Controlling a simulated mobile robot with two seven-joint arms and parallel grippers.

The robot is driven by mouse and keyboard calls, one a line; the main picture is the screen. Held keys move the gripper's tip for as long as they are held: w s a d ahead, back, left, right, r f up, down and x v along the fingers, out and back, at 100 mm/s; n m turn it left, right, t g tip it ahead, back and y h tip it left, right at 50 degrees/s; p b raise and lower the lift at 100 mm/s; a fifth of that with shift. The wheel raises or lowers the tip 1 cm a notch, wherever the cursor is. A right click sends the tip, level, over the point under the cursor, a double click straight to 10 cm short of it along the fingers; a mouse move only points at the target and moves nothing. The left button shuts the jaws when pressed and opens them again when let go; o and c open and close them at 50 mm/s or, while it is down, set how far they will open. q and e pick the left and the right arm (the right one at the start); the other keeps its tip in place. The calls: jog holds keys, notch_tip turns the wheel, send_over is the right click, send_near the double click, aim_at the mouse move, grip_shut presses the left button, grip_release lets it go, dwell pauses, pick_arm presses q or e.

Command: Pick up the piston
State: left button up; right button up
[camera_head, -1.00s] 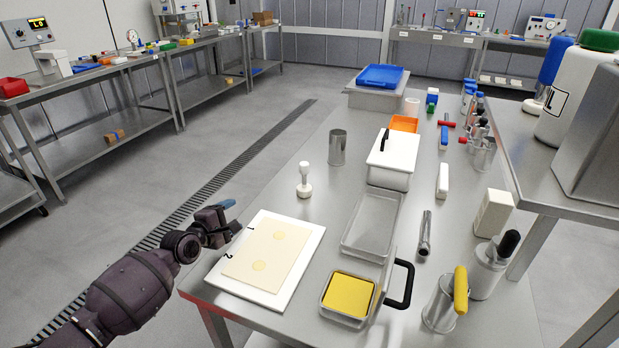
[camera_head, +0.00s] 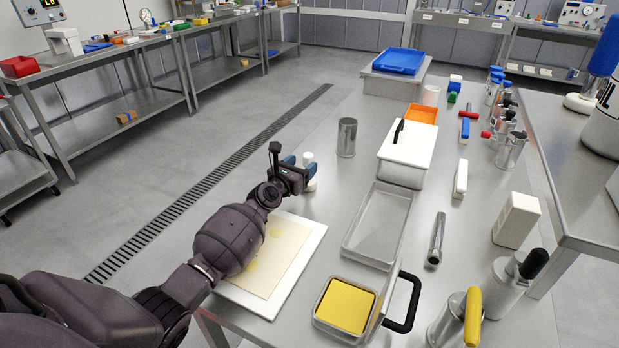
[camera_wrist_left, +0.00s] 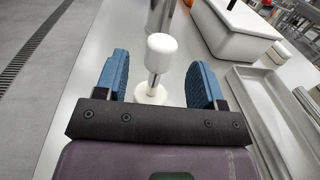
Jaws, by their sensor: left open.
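The white piston (camera_head: 309,168), with a rounded knob on a thin stem and a round base, stands upright on the steel table, partly hidden behind my left gripper (camera_head: 297,170) in the head view. In the left wrist view the piston (camera_wrist_left: 161,50) appears between the two blue fingers of my left gripper (camera_wrist_left: 163,78), with a gap on each side. The left gripper is open and empty. My right gripper is not in view.
A white board (camera_head: 311,254) with a dough sheet lies under my left arm. A metal cup (camera_head: 347,138) stands behind the piston. To the right are an empty tray (camera_head: 378,226), a white lidded box (camera_head: 407,158) and a yellow-filled pan (camera_head: 345,306).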

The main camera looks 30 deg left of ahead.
aim_at(311, 156)
pick_arm(q)
jog(key=shift+w, duration=0.35)
jog(key=w+b, duration=0.1)
jog(key=w, duration=0.1)
jog(key=w+b, duration=0.1)
jog(key=w, duration=0.1)
jog(key=shift+d+f, duration=0.1)
jog(key=shift+f, duration=0.1)
jog(key=shift+w+r, duration=0.15)
jog(key=shift+w, duration=0.3)
jog(key=shift+r, duration=0.15)
jog(key=shift+c, duration=0.2)
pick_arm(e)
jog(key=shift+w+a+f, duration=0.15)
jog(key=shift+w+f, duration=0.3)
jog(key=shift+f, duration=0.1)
pick_arm(q)
jog(key=c, duration=1)
